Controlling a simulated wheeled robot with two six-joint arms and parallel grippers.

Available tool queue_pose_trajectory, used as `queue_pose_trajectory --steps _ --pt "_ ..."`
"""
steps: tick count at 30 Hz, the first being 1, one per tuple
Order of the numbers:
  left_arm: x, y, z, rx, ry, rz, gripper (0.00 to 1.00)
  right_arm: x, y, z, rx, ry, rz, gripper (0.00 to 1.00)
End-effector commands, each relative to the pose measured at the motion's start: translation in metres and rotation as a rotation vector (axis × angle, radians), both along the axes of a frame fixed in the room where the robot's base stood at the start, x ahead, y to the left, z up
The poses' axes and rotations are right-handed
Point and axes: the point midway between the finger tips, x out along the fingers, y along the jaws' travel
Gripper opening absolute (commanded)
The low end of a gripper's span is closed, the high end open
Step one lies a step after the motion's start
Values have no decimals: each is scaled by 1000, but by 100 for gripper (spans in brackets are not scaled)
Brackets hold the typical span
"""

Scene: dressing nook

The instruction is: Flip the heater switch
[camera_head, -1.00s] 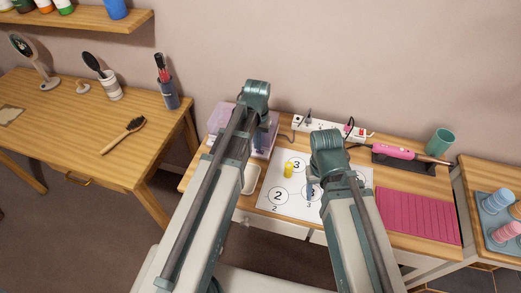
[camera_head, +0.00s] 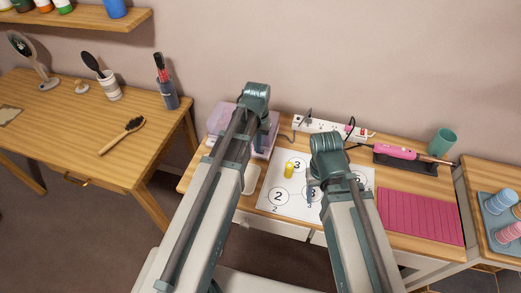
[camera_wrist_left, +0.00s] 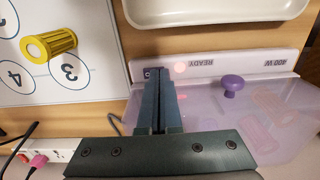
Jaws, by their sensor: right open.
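The heater (camera_wrist_left: 215,105) is a translucent lilac box with a purple knob (camera_wrist_left: 232,84) and curler shapes inside. Its pale front strip reads "READY" and "400 W". In the head view the heater (camera_head: 219,118) is partly hidden behind my left arm. A small dark switch (camera_wrist_left: 151,73) sits at one end of the strip, mostly covered by my fingertips. My left gripper (camera_wrist_left: 157,80) has its fingers together, with nothing visible between them, at or just above the switch; contact is unclear. My right gripper (camera_head: 311,192) is open over the numbered mat, partly hidden by its arm.
A white mat (camera_head: 266,203) with numbered circles holds a yellow curler (camera_head: 290,170). A white tray (camera_head: 251,180) lies beside the heater. A power strip (camera_head: 316,125), pink iron (camera_head: 395,151), green cup (camera_head: 442,142) and pink mat (camera_head: 420,216) are to the right.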

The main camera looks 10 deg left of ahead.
Motion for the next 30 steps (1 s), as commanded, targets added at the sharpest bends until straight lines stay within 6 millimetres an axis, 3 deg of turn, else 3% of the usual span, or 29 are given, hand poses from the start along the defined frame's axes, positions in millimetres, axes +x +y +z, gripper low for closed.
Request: queue_pose_trajectory --steps 8,30 --pt "0 0 11 0 0 0 0 0 0 11 0 0 0 59" --pt "0 0 68 0 0 0 0 0 0 68 0 0 0 59"
